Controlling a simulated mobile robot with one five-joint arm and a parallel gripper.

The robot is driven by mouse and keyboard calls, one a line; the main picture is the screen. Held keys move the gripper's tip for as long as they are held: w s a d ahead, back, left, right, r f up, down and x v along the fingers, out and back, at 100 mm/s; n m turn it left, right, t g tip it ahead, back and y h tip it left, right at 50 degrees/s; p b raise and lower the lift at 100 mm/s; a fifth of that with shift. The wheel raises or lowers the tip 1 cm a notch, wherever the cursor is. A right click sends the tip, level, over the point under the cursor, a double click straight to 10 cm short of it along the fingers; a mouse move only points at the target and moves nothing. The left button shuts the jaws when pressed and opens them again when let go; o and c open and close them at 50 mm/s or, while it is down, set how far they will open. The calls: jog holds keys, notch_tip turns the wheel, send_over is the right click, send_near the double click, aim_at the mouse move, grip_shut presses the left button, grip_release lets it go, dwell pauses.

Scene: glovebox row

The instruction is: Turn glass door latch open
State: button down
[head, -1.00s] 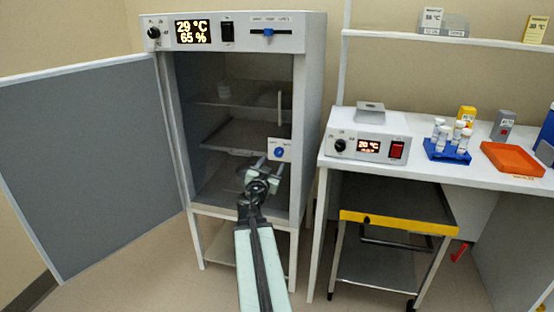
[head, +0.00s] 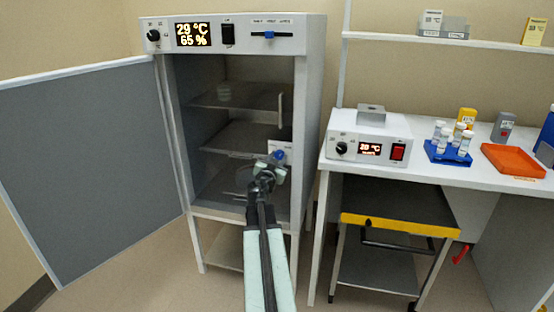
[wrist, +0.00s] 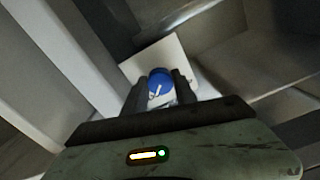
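The latch is a round blue knob (head: 278,156) on a white plate (head: 273,146), low on the right side of the incubator's glass door (head: 240,125). In the wrist view the blue knob (wrist: 159,80) with a small white mark sits in front of the white plate (wrist: 168,54). My gripper (head: 270,167) is right at the knob. In the wrist view my gripper (wrist: 159,90) has its fingers apart, one on each side of the knob. I cannot tell whether they touch it. The glass door appears closed over the shelves.
The grey outer door (head: 85,165) stands wide open to the left. A white bench (head: 480,178) with a heater box (head: 368,140) stands to the right. A cart with a yellow edge (head: 400,223) is under the bench.

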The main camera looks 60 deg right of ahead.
jog(key=shift+a+n, duration=0.15)
jog(key=shift+n, duration=0.15)
jog(key=n, duration=0.2)
jog(key=shift+n, duration=0.3)
jog(key=n, duration=0.5)
jog(key=shift+s, duration=0.1)
jog(key=n, duration=0.9)
jog(key=shift+r+n, duration=0.1)
jog(key=shift+n, duration=0.3)
jog(key=c, duration=1)
grip_release()
